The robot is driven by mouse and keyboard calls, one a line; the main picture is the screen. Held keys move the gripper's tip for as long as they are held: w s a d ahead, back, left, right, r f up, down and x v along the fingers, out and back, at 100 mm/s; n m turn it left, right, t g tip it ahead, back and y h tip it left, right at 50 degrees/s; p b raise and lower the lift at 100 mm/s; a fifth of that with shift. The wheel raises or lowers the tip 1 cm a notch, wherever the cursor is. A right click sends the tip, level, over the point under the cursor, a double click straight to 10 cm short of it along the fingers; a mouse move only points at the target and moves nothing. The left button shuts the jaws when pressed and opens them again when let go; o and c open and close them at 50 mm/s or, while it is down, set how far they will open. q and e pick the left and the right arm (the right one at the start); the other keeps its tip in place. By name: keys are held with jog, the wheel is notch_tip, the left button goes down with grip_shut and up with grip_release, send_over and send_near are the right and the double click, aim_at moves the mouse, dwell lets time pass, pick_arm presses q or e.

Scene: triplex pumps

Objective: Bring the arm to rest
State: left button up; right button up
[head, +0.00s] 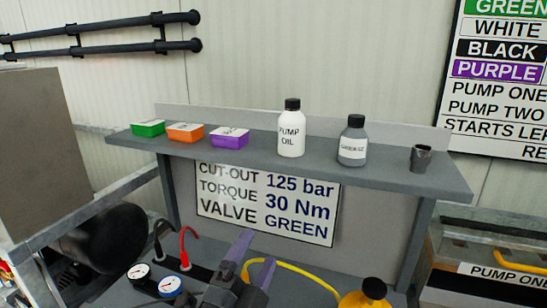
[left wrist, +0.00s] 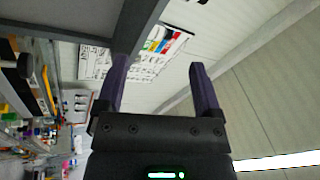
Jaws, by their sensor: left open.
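My left gripper (head: 254,255) shows at the bottom centre of the head view, in front of the lower panel and below the shelf. Its two purple fingers are apart with nothing between them. In the left wrist view the gripper (left wrist: 159,65) is also open and empty, with the wall and a sign behind it. My right gripper does not show in either view.
A grey shelf (head: 400,175) holds green (head: 148,128), orange (head: 186,132) and purple (head: 230,137) boxes, a white pump oil bottle (head: 291,133), a grey bottle (head: 353,145) and a dark cup (head: 420,158). Gauges (head: 139,271), hoses (head: 310,275) and a yellow item (head: 368,296) lie below.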

pick_arm(q)
jog(key=s+a+f+n+g+y, duration=0.4)
jog(key=a+f+n+y, duration=0.15)
jog(key=f, duration=0.25)
jog(key=s+a+f+n+g+y, duration=0.3)
jog(key=a+f+n+g+y, duration=0.1)
jog(key=f+n, duration=0.4)
jog(key=s+a+f+n+g, duration=0.15)
jog(key=s+f+g, duration=0.25)
jog(key=s, duration=0.4)
jog(key=s+a+f+n+g, duration=0.1)
jog(key=s+f+n+g, duration=0.1)
jog(key=s+f+g, duration=0.4)
jog(key=s+f, duration=0.3)
jog(key=f, duration=1.2)
jog(key=s+a+f+m+g, duration=0.1)
jog(key=s+a+f, duration=0.1)
jog(key=s+f, duration=0.9)
jog(key=shift+s+a, duration=0.4)
jog(key=shift+s, duration=0.35)
jog(key=shift+h, duration=0.25)
